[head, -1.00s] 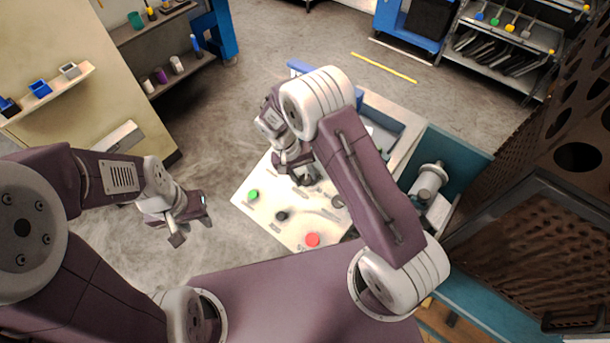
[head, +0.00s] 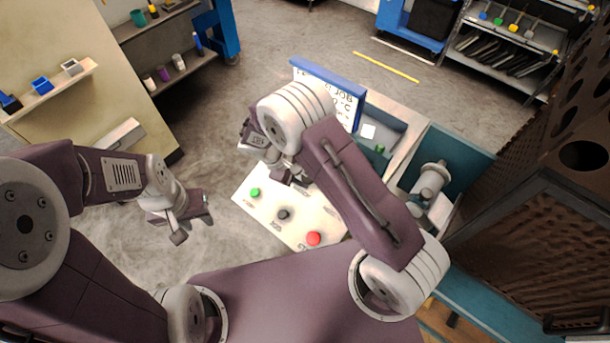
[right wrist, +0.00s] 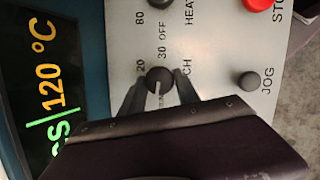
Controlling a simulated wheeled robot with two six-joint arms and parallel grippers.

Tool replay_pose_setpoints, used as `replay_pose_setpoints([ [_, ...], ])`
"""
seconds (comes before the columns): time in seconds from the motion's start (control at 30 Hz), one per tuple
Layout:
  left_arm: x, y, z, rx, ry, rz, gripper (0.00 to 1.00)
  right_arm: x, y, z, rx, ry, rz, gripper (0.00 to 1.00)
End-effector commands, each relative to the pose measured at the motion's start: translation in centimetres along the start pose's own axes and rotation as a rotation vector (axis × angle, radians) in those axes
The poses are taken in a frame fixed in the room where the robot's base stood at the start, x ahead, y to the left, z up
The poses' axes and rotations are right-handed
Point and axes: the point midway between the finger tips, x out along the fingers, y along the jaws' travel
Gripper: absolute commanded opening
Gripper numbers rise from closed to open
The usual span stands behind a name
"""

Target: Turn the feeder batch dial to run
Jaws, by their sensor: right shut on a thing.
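The feeder panel (head: 265,215) is pale, with knobs and buttons. In the right wrist view the batch dial (right wrist: 160,80) is a round dark knob with a pale pointer line running toward the bottom of the picture. "20" and "30" are printed beside it, and a label ending in "CH" is partly covered. My right gripper (right wrist: 158,92) is shut on this dial, one finger on each side. In the head view the right gripper (head: 290,178) is over the panel's far part, and my arm hides the dial. My left gripper (head: 192,220) is open and empty, left of the panel.
The panel carries a green button (head: 255,192), a black JOG button (head: 283,214) and a red stop button (head: 313,238). A HEAT knob (right wrist: 160,3) is near the dial. A dark perforated cabinet (head: 540,230) stands at right.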

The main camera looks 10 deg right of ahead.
Motion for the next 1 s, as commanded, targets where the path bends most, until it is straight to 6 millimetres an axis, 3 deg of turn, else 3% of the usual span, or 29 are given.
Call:
replay_pose_setpoints([
  [0.4, 0.12, 0.0, 0.01, 0.0, 0.0, 0.0, 0.36, -0.15, 0.06, 0.0, -0.144, 0.009, 0.049, 0.0],
  [0.9, 0.12, 0.0, 0.01, 0.0, 0.0, 0.0, 0.36, -0.15, 0.08, 0.01, -0.16, 0.009, 0.055, 0.0],
  [0.93, 0.12, 0.0, 0.01, 0.0, 0.0, 0.0, 0.36, -0.15, 0.08, 0.01, -0.16, 0.009, 0.055, 0.41],
  [1.0, 0.12, 0.0, 0.01, 0.0, 0.0, 0.0, 0.36, -0.14, 0.07, 0.01, -0.16, 0.009, 0.054, 0.59],
])
